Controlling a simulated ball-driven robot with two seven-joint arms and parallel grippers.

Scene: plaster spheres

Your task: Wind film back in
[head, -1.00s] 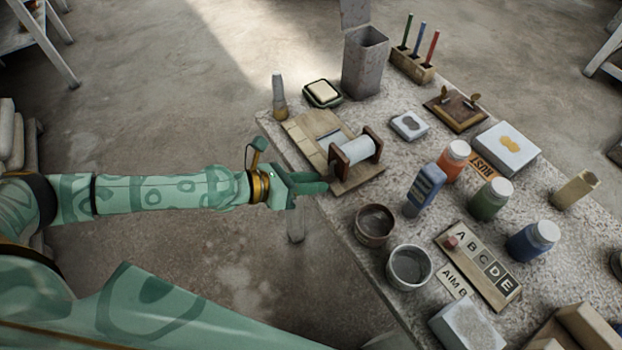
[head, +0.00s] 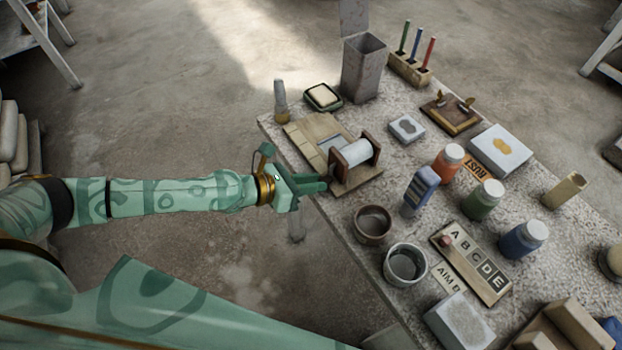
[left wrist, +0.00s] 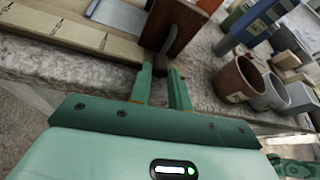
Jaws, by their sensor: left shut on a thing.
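A white film roll (head: 356,152) sits between two brown wooden end posts on a pale wooden board (head: 305,133) at the table's near-left edge. A grey-blue strip (head: 331,142) runs from it onto the board. My left gripper (head: 318,182) is beside that post. In the left wrist view its fingers (left wrist: 160,88) are shut on a dark crank handle (left wrist: 160,69) at the post's outer side; the fingers partly hide it. My right gripper is not in view.
A brown cup (head: 373,224) and a grey cup (head: 405,264) stand right of the gripper near the edge. A small upright tube (head: 280,100) and a soap dish (head: 323,97) are beyond the board.

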